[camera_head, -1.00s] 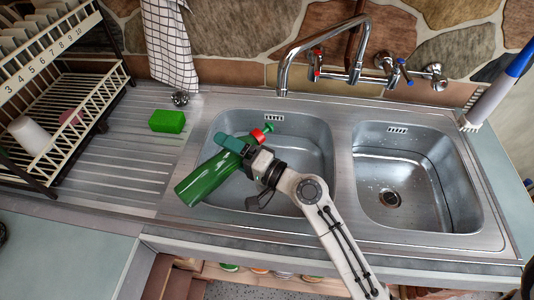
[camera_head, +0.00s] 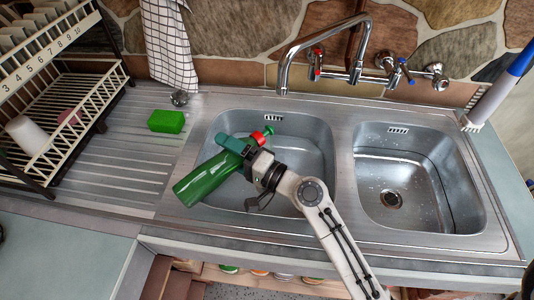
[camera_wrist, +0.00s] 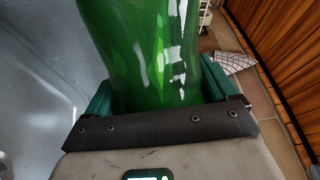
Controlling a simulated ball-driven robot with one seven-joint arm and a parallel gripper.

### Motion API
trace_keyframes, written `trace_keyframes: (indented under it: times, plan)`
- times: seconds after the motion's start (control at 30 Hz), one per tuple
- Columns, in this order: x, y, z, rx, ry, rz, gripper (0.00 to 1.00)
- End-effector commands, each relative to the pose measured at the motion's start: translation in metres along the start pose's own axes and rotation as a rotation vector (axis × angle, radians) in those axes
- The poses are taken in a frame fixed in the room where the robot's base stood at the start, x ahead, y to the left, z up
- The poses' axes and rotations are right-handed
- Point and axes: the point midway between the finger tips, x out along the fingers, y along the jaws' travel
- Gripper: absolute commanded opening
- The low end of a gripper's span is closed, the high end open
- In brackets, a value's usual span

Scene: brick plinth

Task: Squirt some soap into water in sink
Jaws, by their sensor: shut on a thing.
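A green soap bottle (camera_head: 207,180) with a red collar and green nozzle is tilted over the left sink basin (camera_head: 310,133). Its nozzle end points up and right, and its base points down and left. My gripper (camera_head: 239,147) is shut around the bottle near its nozzle end. In the wrist view the bottle (camera_wrist: 148,50) fills the middle, between the teal fingers of my gripper (camera_wrist: 155,100). Whether the left basin holds water is hard to tell. No soap stream shows.
The right basin (camera_head: 418,180) is empty, with wet drops and a drain. A faucet (camera_head: 330,45) arches above the left basin. A green sponge (camera_head: 166,121) lies on the drainboard (camera_head: 120,150). A dish rack (camera_head: 70,100) stands at the left, and a brush (camera_head: 498,88) at the right.

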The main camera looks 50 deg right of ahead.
Motion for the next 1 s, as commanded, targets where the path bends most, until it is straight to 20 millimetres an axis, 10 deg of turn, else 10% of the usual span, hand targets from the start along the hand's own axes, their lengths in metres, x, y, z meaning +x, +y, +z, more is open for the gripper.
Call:
trace_keyframes:
  times: [1.0]
  plan:
    - [-0.0003, 0.0046, 0.0005, 0.059, 0.008, -0.022, 0.34]
